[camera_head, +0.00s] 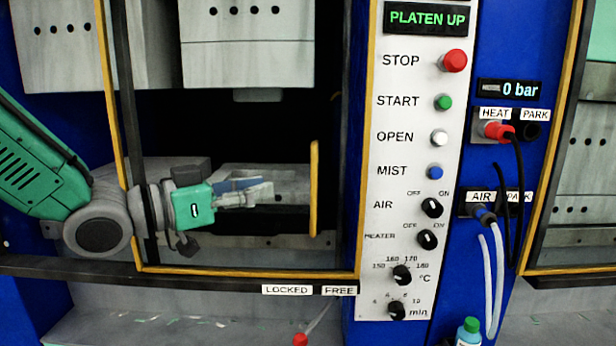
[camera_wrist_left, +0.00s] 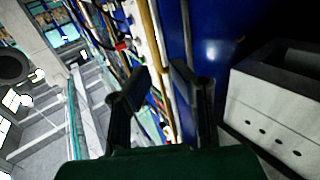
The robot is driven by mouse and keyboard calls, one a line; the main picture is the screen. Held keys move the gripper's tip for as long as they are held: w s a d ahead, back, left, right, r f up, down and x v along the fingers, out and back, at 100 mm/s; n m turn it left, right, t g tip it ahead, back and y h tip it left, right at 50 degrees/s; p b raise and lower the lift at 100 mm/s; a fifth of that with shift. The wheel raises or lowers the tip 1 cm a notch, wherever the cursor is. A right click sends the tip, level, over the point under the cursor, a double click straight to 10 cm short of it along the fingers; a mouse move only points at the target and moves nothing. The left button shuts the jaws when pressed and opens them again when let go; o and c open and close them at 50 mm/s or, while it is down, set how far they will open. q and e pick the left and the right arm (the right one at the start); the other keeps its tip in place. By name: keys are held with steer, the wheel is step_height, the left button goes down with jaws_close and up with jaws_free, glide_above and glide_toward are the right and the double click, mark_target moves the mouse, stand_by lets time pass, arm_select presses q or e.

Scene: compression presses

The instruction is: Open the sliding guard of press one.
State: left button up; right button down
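The guard of the press on the left has a yellow-and-black frame (camera_head: 250,275) around the dark press opening. An upright yellow handle (camera_head: 314,190) stands near the right side of the opening. My left gripper (camera_head: 272,192) points right at the handle's height, with a small gap between its tips and the handle. In the left wrist view its two fingers (camera_wrist_left: 160,72) are apart with nothing held. A yellow upright strip (camera_wrist_left: 152,40) shows beyond the fingers; I cannot tell whether it is the handle. My right gripper is not in view.
A control panel (camera_head: 410,170) with buttons and knobs stands right of the opening; its display reads PLATEN UP. LOCKED (camera_head: 287,290) and FREE (camera_head: 338,290) labels sit on the lower rail. A red knob (camera_head: 300,339) is below. Hoses (camera_head: 490,250) hang at the right.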

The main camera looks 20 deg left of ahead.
mark_target(312, 179)
arm_select(q)
steer(key=x, duration=0.6)
steer(key=s+d+p+x, duration=0.1)
steer(key=x, duration=0.2)
steer(key=shift+d+r, duration=0.1)
steer(key=shift+w, duration=0.35)
steer(key=shift+w+a, duration=0.3)
steer(key=shift+w, duration=0.05)
steer(key=shift+d, duration=0.5)
jaws_close()
